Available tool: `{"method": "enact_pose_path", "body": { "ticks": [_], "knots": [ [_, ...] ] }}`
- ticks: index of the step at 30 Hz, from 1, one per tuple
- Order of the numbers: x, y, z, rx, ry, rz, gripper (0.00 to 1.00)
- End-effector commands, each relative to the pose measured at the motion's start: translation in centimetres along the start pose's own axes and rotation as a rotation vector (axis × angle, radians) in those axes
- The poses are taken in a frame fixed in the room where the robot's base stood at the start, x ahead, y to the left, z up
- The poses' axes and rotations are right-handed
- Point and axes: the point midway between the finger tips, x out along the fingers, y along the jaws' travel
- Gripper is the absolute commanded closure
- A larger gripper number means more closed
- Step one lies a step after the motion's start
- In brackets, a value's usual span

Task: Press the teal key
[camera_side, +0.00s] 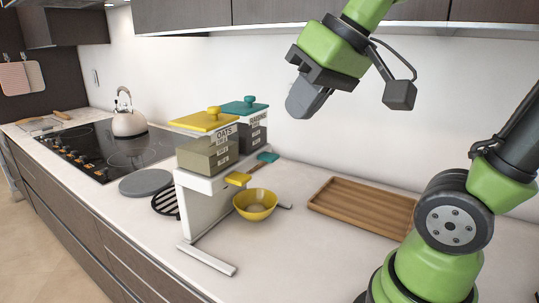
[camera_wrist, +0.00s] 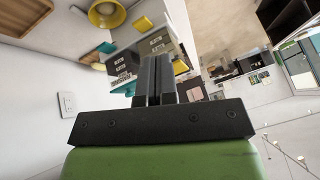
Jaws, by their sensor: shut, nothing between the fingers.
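The teal key (camera_side: 267,157) sticks out from the front of a white two-bin dispenser (camera_side: 192,205), beside a yellow key (camera_side: 237,179). The teal key also shows in the wrist view (camera_wrist: 106,47), left of my fingers. The yellow-lidded bin (camera_side: 207,150) reads OATS; the teal-lidded bin (camera_side: 250,125) behind it reads RAISINS. My gripper (camera_side: 300,105) is shut and empty, in the air right of the teal-lidded bin and above the teal key, touching nothing. Its closed fingers (camera_wrist: 155,65) hide part of the dispenser in the wrist view.
A yellow bowl (camera_side: 256,205) stands on the counter in front of the dispenser, near the yellow key. A wooden tray (camera_side: 365,205) lies to the right. A kettle (camera_side: 128,120) and hob (camera_side: 115,150) are at the left. Wall cabinets (camera_side: 370,10) hang above.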

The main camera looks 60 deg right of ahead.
Motion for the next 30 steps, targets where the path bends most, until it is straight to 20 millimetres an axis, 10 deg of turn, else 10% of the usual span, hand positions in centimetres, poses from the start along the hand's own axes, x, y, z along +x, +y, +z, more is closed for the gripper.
{"method": "enact_pose_path", "body": {
  "ticks": [13,21,30],
  "knots": [
    [3.9,8.8,-11.9,-0.19,-0.175,0.117,1.0],
    [5.8,13.1,-14.1,-0.249,-0.235,0.125,1.0],
    [6.1,13.8,-14.3,-0.26,-0.241,0.125,1.0]
  ]
}}
